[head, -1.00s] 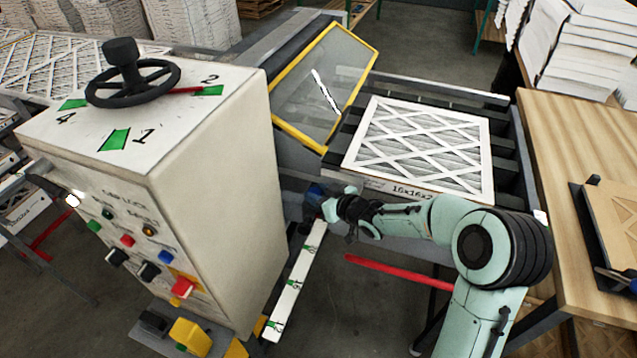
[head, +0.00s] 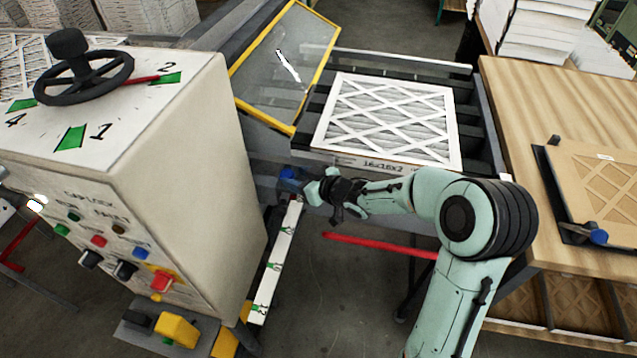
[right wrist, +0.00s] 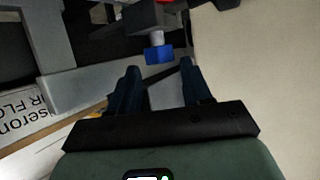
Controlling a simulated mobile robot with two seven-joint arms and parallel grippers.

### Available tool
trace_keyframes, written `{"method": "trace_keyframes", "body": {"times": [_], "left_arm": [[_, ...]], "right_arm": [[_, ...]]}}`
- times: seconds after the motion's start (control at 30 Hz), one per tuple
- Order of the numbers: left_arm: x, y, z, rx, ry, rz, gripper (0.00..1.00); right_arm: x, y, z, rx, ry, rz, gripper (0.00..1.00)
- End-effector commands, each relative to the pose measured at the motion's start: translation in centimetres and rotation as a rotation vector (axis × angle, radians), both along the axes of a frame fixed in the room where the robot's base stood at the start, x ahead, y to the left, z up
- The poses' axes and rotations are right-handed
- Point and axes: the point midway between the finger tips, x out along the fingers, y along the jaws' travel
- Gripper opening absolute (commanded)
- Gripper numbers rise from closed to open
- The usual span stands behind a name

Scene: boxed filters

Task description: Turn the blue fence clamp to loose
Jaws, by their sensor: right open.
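The blue fence clamp (head: 290,173) is a small blue knob on the machine's side, just left of the boxed filter on the rails. It also shows in the right wrist view (right wrist: 158,53), as a blue block on a short grey stem. My right gripper (head: 312,188) is close to the clamp, at its lower right in the head view. In the right wrist view the gripper (right wrist: 160,82) has its two dark fingers apart, with nothing between them. The clamp lies beyond the fingertips, roughly in line with the gap. My left gripper does not show.
The beige control cabinet (head: 190,170) with a handwheel (head: 84,78) stands left of the gripper. A boxed filter (head: 385,120) lies on the rails beside a yellow-framed guard (head: 285,65). A white marked strip (head: 275,265) runs below the clamp. A wooden table (head: 545,110) stands at right.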

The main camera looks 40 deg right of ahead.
Motion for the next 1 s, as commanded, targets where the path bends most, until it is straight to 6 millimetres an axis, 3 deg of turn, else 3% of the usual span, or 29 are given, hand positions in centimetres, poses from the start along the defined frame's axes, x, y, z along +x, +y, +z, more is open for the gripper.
{"method": "trace_keyframes", "body": {"times": [0.2,0.43,0.6,1.0], "left_arm": [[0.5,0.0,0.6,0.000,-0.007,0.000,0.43],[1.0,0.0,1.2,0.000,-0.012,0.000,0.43],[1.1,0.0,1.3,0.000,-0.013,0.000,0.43],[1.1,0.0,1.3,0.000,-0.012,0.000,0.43]], "right_arm": [[-4.7,-1.1,2.1,-0.003,-0.001,-0.005,0.49],[-8.2,-1.8,3.6,-0.003,0.000,-0.003,0.49],[-9.2,-2.0,3.9,-0.001,0.002,-0.003,0.49],[-9.3,-2.0,3.8,0.000,0.003,-0.003,0.49]]}}
